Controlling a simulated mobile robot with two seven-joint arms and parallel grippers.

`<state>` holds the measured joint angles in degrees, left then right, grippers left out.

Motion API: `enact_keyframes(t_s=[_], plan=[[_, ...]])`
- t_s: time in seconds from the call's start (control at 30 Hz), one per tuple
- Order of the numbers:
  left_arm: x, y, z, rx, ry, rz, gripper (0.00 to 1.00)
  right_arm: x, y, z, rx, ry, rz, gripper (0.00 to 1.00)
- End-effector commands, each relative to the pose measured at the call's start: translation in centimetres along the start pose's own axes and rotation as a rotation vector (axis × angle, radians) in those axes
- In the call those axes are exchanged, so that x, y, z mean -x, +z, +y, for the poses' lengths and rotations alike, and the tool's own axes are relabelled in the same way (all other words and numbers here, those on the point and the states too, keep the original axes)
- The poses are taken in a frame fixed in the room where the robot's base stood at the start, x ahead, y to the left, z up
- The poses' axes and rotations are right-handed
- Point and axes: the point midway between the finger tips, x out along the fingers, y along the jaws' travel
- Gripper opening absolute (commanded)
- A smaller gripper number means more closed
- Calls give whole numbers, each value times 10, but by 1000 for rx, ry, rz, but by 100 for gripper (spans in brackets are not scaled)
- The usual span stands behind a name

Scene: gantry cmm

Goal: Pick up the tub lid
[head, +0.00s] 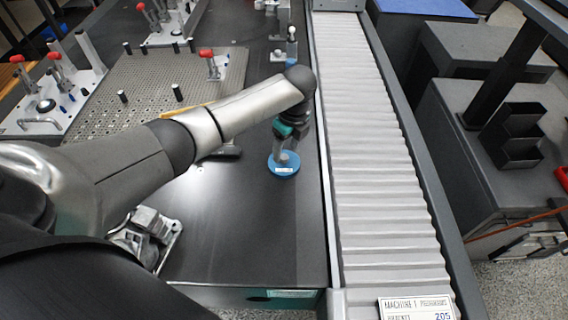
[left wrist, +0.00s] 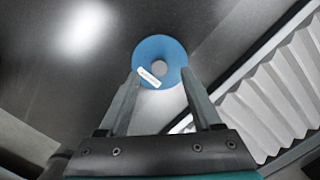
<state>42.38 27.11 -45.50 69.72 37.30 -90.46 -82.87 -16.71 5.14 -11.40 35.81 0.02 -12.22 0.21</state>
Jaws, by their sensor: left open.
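The tub lid (head: 284,169) is a round blue disc with a small grey knob and a white label, lying flat on the dark table near the conveyor. It also shows in the left wrist view (left wrist: 175,53), with its knob (left wrist: 160,68) near the middle. My left gripper (head: 285,152) is open and points down over the lid. In the left wrist view its two fingertips (left wrist: 160,76) lie to either side of the knob. I cannot tell whether they touch it. My right gripper is not in view.
A roller-like ribbed conveyor (head: 370,130) runs along the table's right side. A perforated fixture plate (head: 150,85) with pegs and red-knobbed clamps lies at the back left. A metal device (head: 148,232) sits at the front left. The table front (head: 250,240) is clear.

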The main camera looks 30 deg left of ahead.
Motion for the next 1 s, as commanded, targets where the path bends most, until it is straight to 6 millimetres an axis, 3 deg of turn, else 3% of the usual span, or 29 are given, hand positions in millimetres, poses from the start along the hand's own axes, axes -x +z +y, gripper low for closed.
enact_keyframes(t_s=[0.03, 0.13, 0.4, 1.0], plan=[[-13, 0, 2, 1, 4, -1, 66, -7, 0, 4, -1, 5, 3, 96], [-26, 0, 2, 1, 3, -1, 66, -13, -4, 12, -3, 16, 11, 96], [-28, 1, 1, 0, 0, -2, 66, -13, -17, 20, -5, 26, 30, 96], [-28, 1, 1, 1, 0, -2, 0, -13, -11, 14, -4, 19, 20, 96]])
